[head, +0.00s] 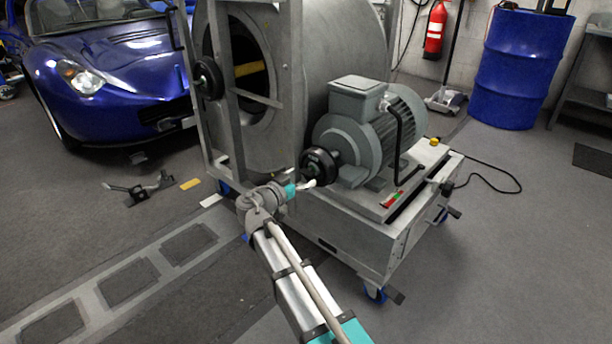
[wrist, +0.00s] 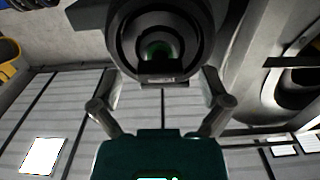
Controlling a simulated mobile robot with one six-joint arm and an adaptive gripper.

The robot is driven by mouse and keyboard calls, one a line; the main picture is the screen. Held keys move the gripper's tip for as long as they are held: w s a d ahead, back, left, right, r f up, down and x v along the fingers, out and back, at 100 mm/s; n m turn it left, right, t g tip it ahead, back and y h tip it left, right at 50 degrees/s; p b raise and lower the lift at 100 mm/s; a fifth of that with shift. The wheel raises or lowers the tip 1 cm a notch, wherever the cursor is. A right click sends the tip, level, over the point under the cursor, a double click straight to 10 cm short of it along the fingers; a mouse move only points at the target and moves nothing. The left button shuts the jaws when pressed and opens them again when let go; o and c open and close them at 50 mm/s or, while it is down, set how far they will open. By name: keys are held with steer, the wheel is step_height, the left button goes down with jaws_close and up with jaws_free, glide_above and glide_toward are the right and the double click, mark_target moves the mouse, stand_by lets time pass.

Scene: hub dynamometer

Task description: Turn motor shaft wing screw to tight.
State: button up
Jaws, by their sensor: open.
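The grey motor (head: 372,138) sits on the metal cart's top, with a black round hub (head: 318,165) on its shaft at the left end. My gripper (head: 309,185) is just below and in front of this hub in the head view. In the wrist view the dark hub (wrist: 160,38) fills the top middle, with a green spot deep in its centre. My gripper (wrist: 160,84) is open there, one finger to each side below the hub. A small grey block (wrist: 159,79) at the hub's lower edge lies between the fingers; I cannot tell whether it is the wing screw. Contact is unclear.
The large drum (head: 290,60) in its metal frame stands behind and left of the motor. The wheeled cart (head: 350,245) is below it. A black lever (head: 401,145) rises beside the motor. A blue car (head: 120,70) is at left, and a blue barrel (head: 520,70) at right.

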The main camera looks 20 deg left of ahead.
steer(key=v, duration=1)
stand_by(0.4)
steer(key=w+d+f+g+p, duration=0.1)
steer(key=w+d+g+p, duration=0.15)
steer(key=d, duration=0.65)
steer(key=w+d+f+n+g+h+p, duration=0.1)
steer(key=d+g+p, duration=0.25)
steer(key=d, duration=0.65)
steer(key=w+d+f+g+p, duration=0.15)
steer(key=d+g, duration=0.25)
steer(key=d, duration=0.5)
steer(key=s+d+r+n+g+y+p, duration=0.1)
steer(key=s+d+n+g+y+p, duration=0.25)
steer(key=d, duration=0.65)
steer(key=s+d+r+g+y+p, duration=0.1)
steer(key=s+d+g+y+p, duration=0.25)
steer(key=s+d+p, duration=0.5)
step_height(320, 180, up, 38)
steer(key=w+d+p, duration=0.1)
steer(key=p, duration=3.4)
steer(key=shift+d+y+p, duration=0.35)
steer(key=shift+y+p, duration=0.05)
steer(key=shift+w, duration=0.1)
